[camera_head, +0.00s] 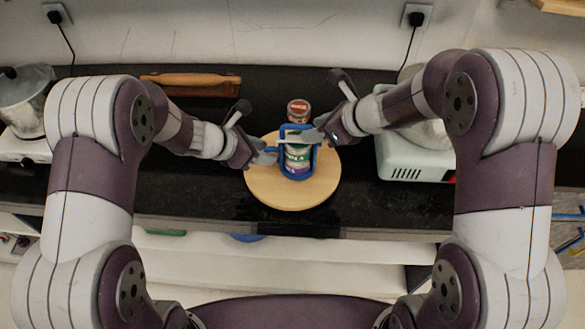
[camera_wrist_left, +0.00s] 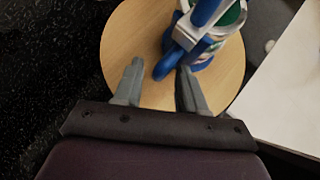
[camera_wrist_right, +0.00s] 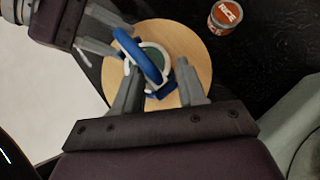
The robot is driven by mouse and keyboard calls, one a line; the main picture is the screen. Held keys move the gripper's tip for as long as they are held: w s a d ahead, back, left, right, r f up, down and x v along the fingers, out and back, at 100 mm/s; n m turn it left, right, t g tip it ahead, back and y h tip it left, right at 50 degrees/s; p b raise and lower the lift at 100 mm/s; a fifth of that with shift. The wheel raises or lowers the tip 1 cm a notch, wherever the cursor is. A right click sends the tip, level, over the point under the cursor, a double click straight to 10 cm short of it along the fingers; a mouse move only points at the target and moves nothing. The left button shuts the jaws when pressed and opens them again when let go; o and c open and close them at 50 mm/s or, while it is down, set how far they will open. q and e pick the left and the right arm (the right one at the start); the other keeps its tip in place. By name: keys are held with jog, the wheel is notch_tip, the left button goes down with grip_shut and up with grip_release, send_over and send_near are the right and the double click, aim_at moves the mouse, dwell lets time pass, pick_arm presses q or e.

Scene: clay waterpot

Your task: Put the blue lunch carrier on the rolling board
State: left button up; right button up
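The blue lunch carrier (camera_head: 305,171), with a blue frame and colored tiers, appears to stand on the round wooden rolling board (camera_head: 263,190). My left gripper (camera_head: 268,153) is at its left side. In the left wrist view the fingers are apart, with a blue part of the carrier (camera_wrist_left: 168,64) between or just beyond the tips. My right gripper (camera_head: 318,138) is above its upper right. In the right wrist view its fingers are apart, with the blue handle (camera_wrist_right: 140,55) and a pale round top between and beyond them. Contact with the fingers is unclear.
A can labelled RICE (camera_wrist_right: 226,17) stands behind the board. A wooden rolling pin (camera_head: 190,79) lies at the back left. A pale appliance (camera_head: 405,160) is on the right and a metal pot (camera_head: 28,98) on the far left. Dark counter left of the board is clear.

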pick_arm(q)
jog(key=shift+a+r, duration=0.1)
pick_arm(e)
jog(key=shift+r, duration=0.1)
pick_arm(q)
jog(key=shift+a+r, duration=0.1)
jog(key=shift+r, duration=0.05)
pick_arm(e)
jog(key=shift+d, duration=0.1)
pick_arm(q)
jog(key=v, duration=0.7)
jog(key=shift+a+r, duration=0.15)
jog(key=shift+a, duration=0.05)
pick_arm(e)
jog(key=v, duration=1.2)
pick_arm(q)
jog(key=shift+s, duration=0.15)
